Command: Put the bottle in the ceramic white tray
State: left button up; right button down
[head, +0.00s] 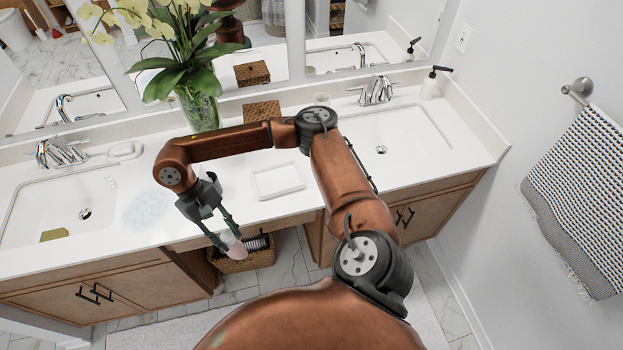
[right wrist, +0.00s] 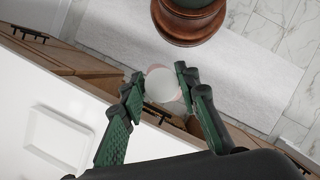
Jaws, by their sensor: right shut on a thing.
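The bottle (head: 237,249) is small, with a pinkish part showing in the head view. In the right wrist view the bottle (right wrist: 162,86) shows as a round white form with a pink edge. My right gripper (head: 230,241) is shut on it, just off the counter's front edge, with the fingers pointing down. The white ceramic tray (head: 278,194) is a shallow rectangle on the counter between the sinks, right of the gripper and farther back. It looks empty. The tray (right wrist: 60,138) also shows at the lower left of the right wrist view. My left gripper is not in view.
A wicker basket (head: 250,262) stands under the counter below my right gripper. A glass vase (head: 199,110), a woven box (head: 262,112) and a cup (head: 322,99) stand at the back. Sinks (head: 60,208) lie on both sides. The counter around the tray is clear.

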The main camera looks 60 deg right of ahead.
aim_at(278, 181)
jog(key=z, duration=0.9)
jog(key=i, duration=0.2)
